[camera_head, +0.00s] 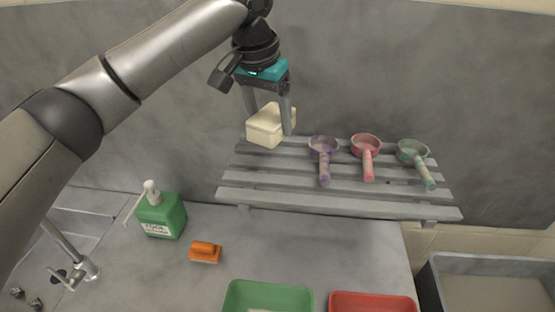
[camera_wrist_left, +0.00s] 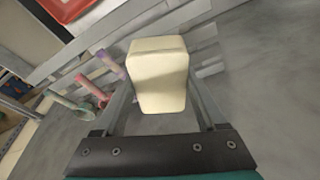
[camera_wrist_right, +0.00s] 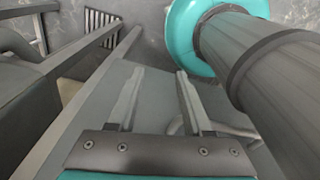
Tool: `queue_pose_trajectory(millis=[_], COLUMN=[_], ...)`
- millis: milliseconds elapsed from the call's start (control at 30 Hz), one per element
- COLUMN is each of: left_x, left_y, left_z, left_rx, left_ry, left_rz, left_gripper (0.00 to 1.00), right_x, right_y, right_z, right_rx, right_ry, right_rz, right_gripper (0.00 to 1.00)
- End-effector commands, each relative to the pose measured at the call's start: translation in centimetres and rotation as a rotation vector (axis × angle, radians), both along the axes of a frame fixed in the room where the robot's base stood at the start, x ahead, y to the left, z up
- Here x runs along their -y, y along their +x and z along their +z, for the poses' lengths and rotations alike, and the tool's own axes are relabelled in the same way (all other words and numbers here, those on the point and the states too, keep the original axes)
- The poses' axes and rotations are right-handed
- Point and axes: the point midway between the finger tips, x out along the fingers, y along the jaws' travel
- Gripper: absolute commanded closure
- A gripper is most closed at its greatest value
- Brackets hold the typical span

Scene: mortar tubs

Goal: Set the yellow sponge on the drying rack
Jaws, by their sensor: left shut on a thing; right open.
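The pale yellow sponge (camera_head: 265,127) is a block held between the fingers of my left gripper (camera_head: 268,117). In the head view it shows over the left end of the grey slatted drying rack (camera_head: 340,203); I cannot tell whether it touches the slats. In the left wrist view the sponge (camera_wrist_left: 158,75) sits between the two fingers (camera_wrist_left: 160,115), with rack slats behind it. My right gripper (camera_wrist_right: 155,95) shows only in the right wrist view, open with nothing between its fingers.
Purple (camera_head: 323,150), red (camera_head: 366,150) and teal (camera_head: 413,155) scoops lie on the rack, right of the sponge. Below are a green soap bottle (camera_head: 162,215), an orange brush (camera_head: 205,253), a green tub (camera_head: 268,291) and a red tub (camera_head: 372,303). A grey basin (camera_head: 490,268) stands at the right.

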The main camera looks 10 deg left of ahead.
Motion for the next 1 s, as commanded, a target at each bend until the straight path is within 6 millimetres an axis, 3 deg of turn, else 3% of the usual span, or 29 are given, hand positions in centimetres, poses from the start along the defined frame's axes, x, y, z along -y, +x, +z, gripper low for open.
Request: queue_pose_trajectory(millis=[33,200,433,600,733,1000], left_x=[-0.1,0.0,0.0,0.0,0.0,0.0], left_y=[-0.1,-0.1,0.0,0.0,0.0,0.0], left_z=[-1.5,-5.1,-7.2,-9.8,-10.9,-11.0], left_rx=[-0.003,-0.001,-0.001,-0.002,0.000,0.001], left_ry=[0.002,0.002,0.001,0.002,0.001,0.001], left_rz=[0.000,0.000,0.000,0.001,0.001,0.000], left_gripper=[0.79,0.79,0.79,0.79,0.79,0.79], right_x=[-0.1,-0.3,-0.5,-0.4,-0.5,-0.4], right_y=[0.0,-0.1,0.0,0.0,0.0,0.0], right_z=[0.2,0.4,0.5,0.7,0.8,0.8], right_rx=[0.000,-0.001,-0.001,0.000,0.000,0.001], right_ry=[0.002,0.004,0.006,0.006,0.006,0.006], right_rz=[0.000,0.000,0.001,0.001,0.002,0.002], right_gripper=[0.50,0.50,0.50,0.50,0.50,0.50])
